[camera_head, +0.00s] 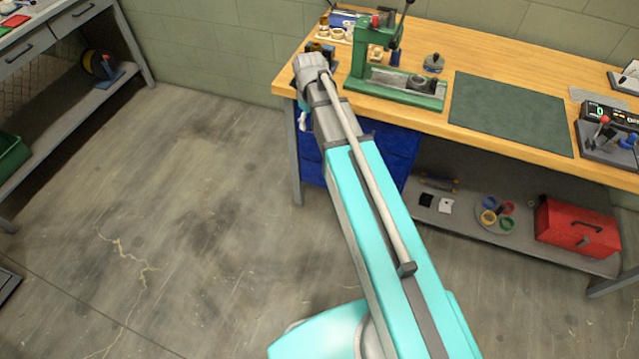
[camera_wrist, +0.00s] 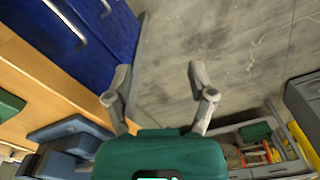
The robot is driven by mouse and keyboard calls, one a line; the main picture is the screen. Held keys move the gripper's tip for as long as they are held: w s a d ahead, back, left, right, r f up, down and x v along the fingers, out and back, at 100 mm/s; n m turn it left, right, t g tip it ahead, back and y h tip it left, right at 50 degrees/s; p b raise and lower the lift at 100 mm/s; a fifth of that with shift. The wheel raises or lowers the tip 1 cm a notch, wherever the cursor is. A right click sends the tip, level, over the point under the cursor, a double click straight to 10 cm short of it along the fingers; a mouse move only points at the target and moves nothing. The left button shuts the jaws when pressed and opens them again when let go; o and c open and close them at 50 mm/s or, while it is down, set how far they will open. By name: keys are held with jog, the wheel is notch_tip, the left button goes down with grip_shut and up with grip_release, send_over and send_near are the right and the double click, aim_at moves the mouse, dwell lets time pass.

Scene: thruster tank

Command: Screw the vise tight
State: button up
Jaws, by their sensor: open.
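A blue-grey blocky body (camera_wrist: 68,128), which looks like part of the vise, sits at the bench edge in the lower left of the wrist view. Its screw and handle cannot be made out. My gripper (camera_wrist: 160,72) is open, with two grey fingers spread and nothing between them. It is to the right of the blue-grey body in that view, apart from it, with the concrete floor behind. In the head view my arm reaches to the left end of the wooden bench (camera_head: 470,60). My wrist covers that corner, so the vise and fingers are mostly hidden there.
A green press (camera_head: 395,85) stands on the bench close to my wrist, with a dark green mat (camera_head: 510,112) right of it. Blue drawers (camera_wrist: 85,35) hang under the bench. A red toolbox (camera_head: 580,228) is on the lower shelf. The floor to the left is clear.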

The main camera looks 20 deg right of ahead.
jog(key=s+f+m+b, duration=0.4)
jog(key=s+f+b, duration=0.7)
jog(key=f+b, duration=0.2)
jog(key=shift+s+a+f+b, duration=0.25)
jog(key=shift+f+b, duration=0.1)
jog(key=shift+f, duration=0.35)
jog(key=s+m, duration=0.1)
jog(key=s, duration=0.2)
jog(key=shift+s+m, duration=0.3)
jog(key=shift+s, duration=0.05)
jog(key=shift+c, duration=1)
jog(key=shift+a, duration=0.1)
